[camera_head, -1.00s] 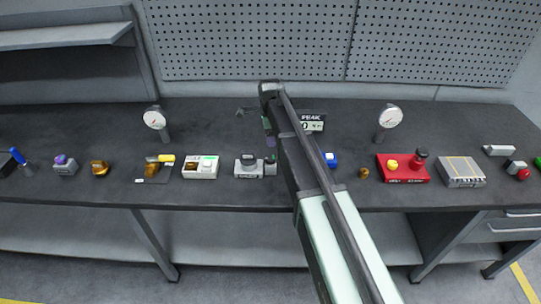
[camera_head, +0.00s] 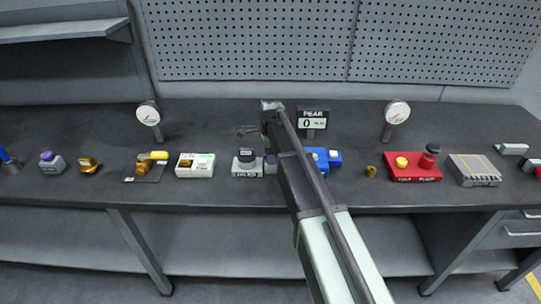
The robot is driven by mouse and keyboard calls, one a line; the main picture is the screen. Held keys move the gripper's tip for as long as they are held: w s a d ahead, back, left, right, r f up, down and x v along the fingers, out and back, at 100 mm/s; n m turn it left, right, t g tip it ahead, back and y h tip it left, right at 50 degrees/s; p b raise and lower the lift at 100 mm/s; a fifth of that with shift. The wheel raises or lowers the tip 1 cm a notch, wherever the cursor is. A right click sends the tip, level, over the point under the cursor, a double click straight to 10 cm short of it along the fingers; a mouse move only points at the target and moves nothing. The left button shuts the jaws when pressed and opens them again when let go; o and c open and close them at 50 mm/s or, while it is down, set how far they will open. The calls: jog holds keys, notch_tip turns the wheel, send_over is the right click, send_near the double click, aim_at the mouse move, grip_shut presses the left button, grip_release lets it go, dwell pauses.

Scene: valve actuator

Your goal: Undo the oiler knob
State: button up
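Several small fixtures with knobs stand on the dark bench, and I cannot tell for sure which one is the oiler knob. A grey block with a dark round knob (camera_head: 246,157) stands just left of my arm. A brass knob (camera_head: 88,164) and a grey base with a purple knob (camera_head: 48,158) stand at the left. A small brass piece (camera_head: 371,171) stands to the right of my arm. A blue fixture (camera_head: 334,158) is partly hidden behind the arm.
A red block (camera_head: 412,172) with yellow and dark knobs and a grey ribbed block (camera_head: 473,170) stand at the right. Gauges stand at the back left (camera_head: 149,117) and back right (camera_head: 397,113). A digital display (camera_head: 314,121) stands behind the arm. The bench's back strip is mostly clear.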

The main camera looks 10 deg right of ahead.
jog(key=c, duration=0.7)
